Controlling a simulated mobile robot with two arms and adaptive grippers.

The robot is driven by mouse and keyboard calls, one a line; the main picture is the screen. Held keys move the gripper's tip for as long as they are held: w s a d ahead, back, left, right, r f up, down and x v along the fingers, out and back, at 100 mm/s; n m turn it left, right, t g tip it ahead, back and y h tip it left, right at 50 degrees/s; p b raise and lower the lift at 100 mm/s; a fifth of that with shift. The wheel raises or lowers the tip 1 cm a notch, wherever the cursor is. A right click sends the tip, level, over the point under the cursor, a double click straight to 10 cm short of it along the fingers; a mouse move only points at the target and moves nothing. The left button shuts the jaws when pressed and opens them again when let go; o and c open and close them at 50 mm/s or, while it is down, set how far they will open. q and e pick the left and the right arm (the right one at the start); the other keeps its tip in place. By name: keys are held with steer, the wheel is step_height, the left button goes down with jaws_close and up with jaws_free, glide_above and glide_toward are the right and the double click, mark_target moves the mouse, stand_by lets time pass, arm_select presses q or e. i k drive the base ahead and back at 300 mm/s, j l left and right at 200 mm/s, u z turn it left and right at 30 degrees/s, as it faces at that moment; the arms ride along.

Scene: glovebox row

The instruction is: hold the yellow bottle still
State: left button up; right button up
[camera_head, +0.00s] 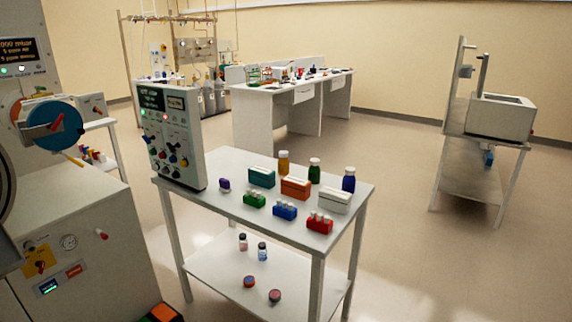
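The yellow bottle (284,163), amber-yellow with a pale cap, stands upright at the back edge of a white table (232,158). It is behind a teal box (262,177) and an orange box (296,187), which hide part of its base. A green bottle (314,172) and a blue bottle (348,180) stand to its right. Neither of my grippers shows in the head view, and nothing is seen touching the yellow bottle.
A control panel box (172,135) stands at the table's left end. A white box (334,201) and small green, blue and red racks (319,224) are in front. The lower shelf (215,262) holds small jars. Open floor (410,250) lies to the right.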

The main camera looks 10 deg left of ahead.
mark_target(284, 163)
steer(key=i+l+u, duration=0.15)
steer(key=u, duration=0.65)
steer(key=i+l+u, duration=0.15)
steer(key=l, duration=0.25)
steer(key=i+l+u, duration=0.2)
steer(key=l, duration=0.2)
steer(key=i+l+u, duration=0.15)
steer(key=l, duration=0.25)
steer(key=l+u, duration=0.2)
steer(key=l, duration=0.25)
steer(key=i+l+u, duration=0.15)
steer(key=l, duration=0.3)
